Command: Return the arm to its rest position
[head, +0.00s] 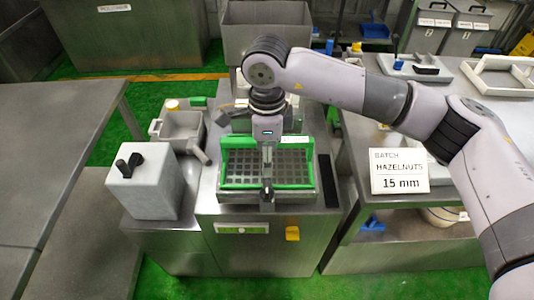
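My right arm (335,80) reaches in from the right side of the head view and bends down over the machine in the middle. My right gripper (266,192) points down over the front part of the green-framed tray (237,178). I see the gripper nearly edge-on, so I cannot tell whether its fingers are open or shut, or whether they touch the tray. No held thing shows. My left arm and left gripper are not in view.
A grey box with a black knob (153,182) and a grey scoop-like container (180,130) stand left of the tray. A right-hand table (370,140) carries a "BATCH HAZELNUTS 15 mm" sign (399,171). A bare steel table (50,140) is at left. A hopper (240,38) stands behind.

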